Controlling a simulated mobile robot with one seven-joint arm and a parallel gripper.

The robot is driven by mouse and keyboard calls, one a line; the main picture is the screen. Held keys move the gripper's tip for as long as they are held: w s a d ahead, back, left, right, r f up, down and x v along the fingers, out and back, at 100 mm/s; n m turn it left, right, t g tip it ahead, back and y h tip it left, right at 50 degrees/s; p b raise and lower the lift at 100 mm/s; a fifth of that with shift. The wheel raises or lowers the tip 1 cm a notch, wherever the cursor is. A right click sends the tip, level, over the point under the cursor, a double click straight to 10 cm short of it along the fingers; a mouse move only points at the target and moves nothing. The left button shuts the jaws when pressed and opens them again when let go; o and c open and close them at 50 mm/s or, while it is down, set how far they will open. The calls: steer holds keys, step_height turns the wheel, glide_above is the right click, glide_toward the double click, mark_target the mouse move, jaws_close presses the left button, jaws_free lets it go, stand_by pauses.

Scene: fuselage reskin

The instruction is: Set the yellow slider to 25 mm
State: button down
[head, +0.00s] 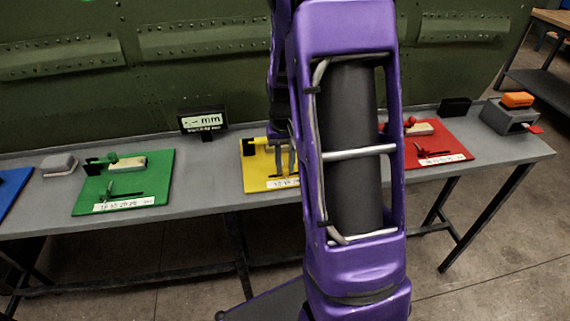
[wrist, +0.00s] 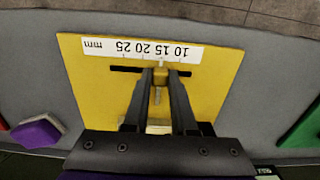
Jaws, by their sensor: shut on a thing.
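The yellow board (head: 258,180) lies on the bench, partly hidden behind my arm in the head view. In the wrist view the yellow board (wrist: 90,85) carries a dark slot (wrist: 125,69) and a white scale strip (wrist: 105,47), seen upside down. The strip reads mm, 25, 20, 15, 10 from left to right. The small yellow slider (wrist: 160,75) sits in the slot between the fingertips of my gripper (wrist: 160,80), near the 15 mark. My gripper is shut on it. In the head view my gripper (head: 284,161) is low over the yellow board.
A green board (head: 160,180) lies to the left and a red board (head: 455,150) to the right. A small black mm display (head: 203,120) stands behind; its reading is unclear. A grey box with an orange block (head: 517,99) is at the right end. A green riveted panel rises behind.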

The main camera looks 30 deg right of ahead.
steer(key=shift+s+d, duration=0.25)
steer(key=shift+d, duration=0.6)
steer(key=shift+s+d, duration=0.2)
steer(key=shift+d, duration=0.65)
steer(key=shift+s+d, duration=0.25)
steer(key=shift+d, duration=0.6)
steer(key=c, duration=0.7)
jaws_free()
step_height(320, 180, up, 18)
steer(key=shift+f+p, duration=0.25)
steer(key=shift+p, duration=0.9)
